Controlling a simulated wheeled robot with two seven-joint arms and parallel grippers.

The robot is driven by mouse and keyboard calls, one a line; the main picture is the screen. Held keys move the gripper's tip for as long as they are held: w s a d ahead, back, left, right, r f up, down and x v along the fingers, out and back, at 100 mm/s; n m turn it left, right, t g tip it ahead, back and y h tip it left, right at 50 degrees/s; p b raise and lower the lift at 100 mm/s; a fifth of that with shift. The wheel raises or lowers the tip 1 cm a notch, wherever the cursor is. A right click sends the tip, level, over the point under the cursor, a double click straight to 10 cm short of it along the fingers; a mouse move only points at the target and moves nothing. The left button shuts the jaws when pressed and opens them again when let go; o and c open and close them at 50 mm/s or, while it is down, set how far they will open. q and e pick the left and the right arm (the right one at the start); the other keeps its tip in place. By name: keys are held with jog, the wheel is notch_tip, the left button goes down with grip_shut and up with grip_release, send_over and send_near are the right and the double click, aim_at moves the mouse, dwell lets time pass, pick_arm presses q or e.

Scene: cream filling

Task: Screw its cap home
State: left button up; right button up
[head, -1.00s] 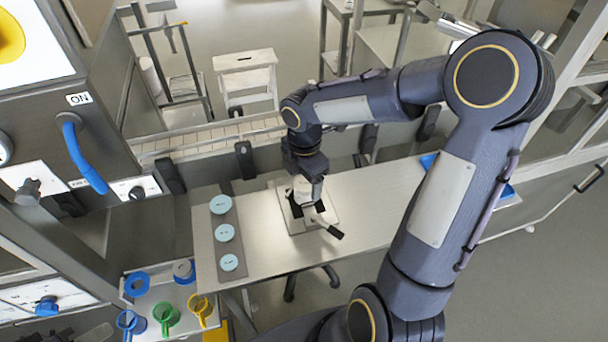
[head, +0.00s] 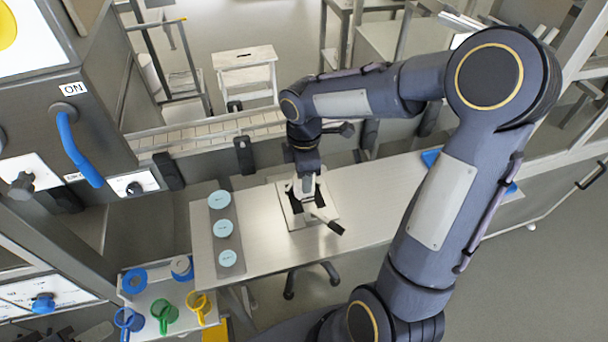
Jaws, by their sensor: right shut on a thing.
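My right gripper (head: 305,188) points down over a small clamp-like fixture on the steel table. It is shut on what appears to be the cap, which the fingers and wrist hide. The fixture has a pale square base plate (head: 327,204), a light body and a lever with a black handle (head: 335,228) pointing to the lower right. Whatever container sits under the cap is hidden, so I cannot tell how the cap sits on it. My left gripper is not in view.
Blue, green and yellow cups (head: 166,316) stand on a lower tray at the bottom left. A machine with a blue handle (head: 78,148) stands at the left.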

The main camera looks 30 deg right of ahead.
jog(key=shift+m, duration=0.4)
jog(key=shift+f+m+b, duration=0.1)
jog(key=shift+m+b, duration=0.2)
jog(key=shift+m, duration=0.4)
jog(key=m, duration=0.2)
jog(key=shift+m+b, duration=0.3)
jog(key=shift+m, duration=0.9)
